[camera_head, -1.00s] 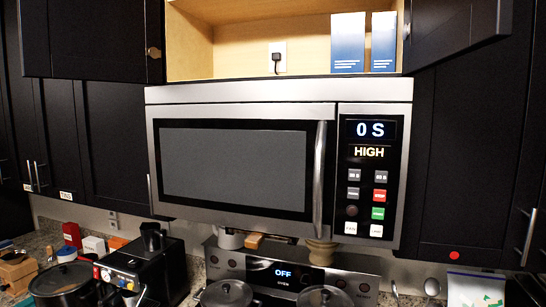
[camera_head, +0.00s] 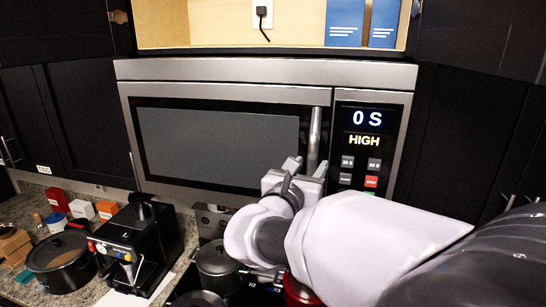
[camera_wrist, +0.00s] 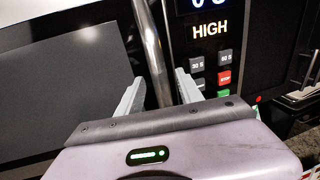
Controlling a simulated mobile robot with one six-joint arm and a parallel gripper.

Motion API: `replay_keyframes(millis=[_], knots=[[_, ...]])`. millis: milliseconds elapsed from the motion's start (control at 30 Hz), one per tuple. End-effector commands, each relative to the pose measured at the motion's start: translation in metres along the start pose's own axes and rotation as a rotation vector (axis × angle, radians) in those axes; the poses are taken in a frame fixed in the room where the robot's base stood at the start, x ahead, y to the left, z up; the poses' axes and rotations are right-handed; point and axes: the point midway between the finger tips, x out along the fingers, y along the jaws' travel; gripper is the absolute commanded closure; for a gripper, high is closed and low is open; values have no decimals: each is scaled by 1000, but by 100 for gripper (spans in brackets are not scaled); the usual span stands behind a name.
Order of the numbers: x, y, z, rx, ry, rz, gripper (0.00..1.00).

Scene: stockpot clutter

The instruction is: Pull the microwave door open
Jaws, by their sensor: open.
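The microwave (camera_head: 215,140) is mounted above the stove, with its door (camera_head: 220,147) shut. Its metal handle (camera_head: 314,138) runs upright on the door's right side, left of the control panel (camera_head: 365,140) reading "0 S" and "HIGH". My gripper (camera_head: 306,168) is in front of the handle's lower part. In the wrist view my gripper (camera_wrist: 158,90) is open, with one finger on each side of the handle (camera_wrist: 153,50). I cannot tell whether either finger touches it. My arm hides the lower panel and the handle's lower end in the head view.
An open cupboard (camera_head: 225,22) with blue boxes (camera_head: 345,22) is above the microwave. A coffee machine (camera_head: 135,240) and a dark pot (camera_head: 62,262) stand on the counter at left. Pots (camera_head: 217,265) stand on the stove below. The space left of my arm before the door is clear.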

Motion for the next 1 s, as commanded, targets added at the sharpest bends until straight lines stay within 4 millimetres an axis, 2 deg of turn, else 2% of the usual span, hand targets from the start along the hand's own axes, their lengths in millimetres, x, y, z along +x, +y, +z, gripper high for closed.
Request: replay_keyframes(millis=[100,200,467,700,1000], knots=[[16,0,1,0,0,-1,57],[22,0,1,1,0,0,57],[24,0,0,2,0,1,57],[23,0,0,2,0,0,100],[23,0,0,2,0,0,100]])
